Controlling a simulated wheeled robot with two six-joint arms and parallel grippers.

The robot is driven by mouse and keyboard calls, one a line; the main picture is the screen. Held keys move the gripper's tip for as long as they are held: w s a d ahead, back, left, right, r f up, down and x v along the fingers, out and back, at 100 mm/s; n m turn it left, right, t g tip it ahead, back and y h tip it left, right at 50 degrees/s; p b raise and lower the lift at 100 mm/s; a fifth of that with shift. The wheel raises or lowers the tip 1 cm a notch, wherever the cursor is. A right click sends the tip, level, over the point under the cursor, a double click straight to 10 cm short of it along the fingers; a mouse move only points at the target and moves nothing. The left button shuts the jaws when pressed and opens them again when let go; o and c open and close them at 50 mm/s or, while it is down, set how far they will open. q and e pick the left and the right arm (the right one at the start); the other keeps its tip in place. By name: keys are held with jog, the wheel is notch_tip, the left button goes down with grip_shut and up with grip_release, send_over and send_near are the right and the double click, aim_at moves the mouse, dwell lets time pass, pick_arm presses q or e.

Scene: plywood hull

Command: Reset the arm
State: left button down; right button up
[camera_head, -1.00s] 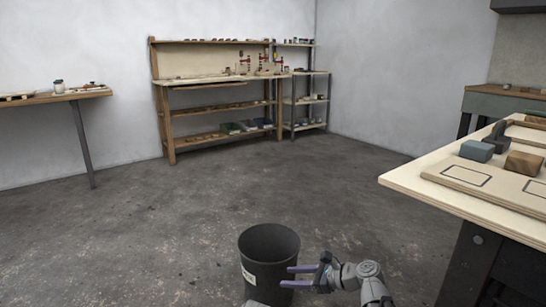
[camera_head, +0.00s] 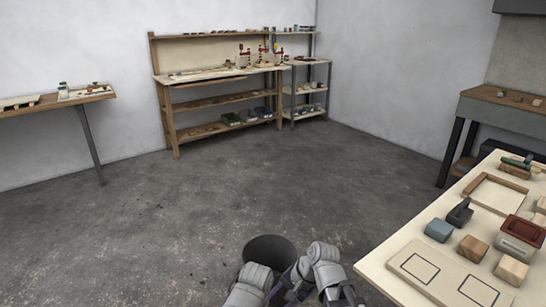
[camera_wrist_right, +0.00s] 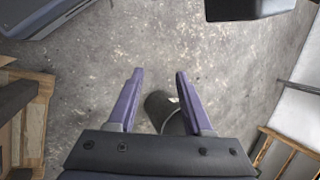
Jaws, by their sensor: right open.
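My right gripper (camera_wrist_right: 160,73) shows in the right wrist view with its two purple fingers spread wide and nothing between them. The dark bin (camera_wrist_right: 160,108) stands on the floor beyond the fingers, partly hidden by one of them. In the head view, the bin (camera_head: 268,246) is at the bottom centre, its lower part hidden behind my grey arm links. The fingers of my right gripper cannot be made out in the head view. My left gripper is not seen in either view.
A pale worktable (camera_head: 385,264) at right holds a blue block (camera_head: 438,230), wooden blocks, a red tray (camera_head: 524,229) and a marked board (camera_head: 425,290). A wooden shelf bench (camera_head: 215,105) stands at the back. The middle floor is clear.

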jog(key=s+d+r+n+h+p, duration=0.1)
jog(key=s+r+n+h+p, duration=0.1)
jog(key=r+p, duration=0.5)
jog(key=s+d+r+n+h+p, duration=0.2)
jog(key=s+r+n+p, duration=0.1)
jog(key=r+n+p, duration=0.2)
jog(key=s+d+r+n+h+p, duration=0.1)
jog(key=s+r+n+h+p, duration=0.2)
jog(key=r+p, duration=0.6)
jog(key=shift+d+r+n+g+p, duration=0.25)
jog(key=shift+r+n+g+p, duration=0.15)
jog(key=shift+n, duration=0.1)
dwell(0.5)
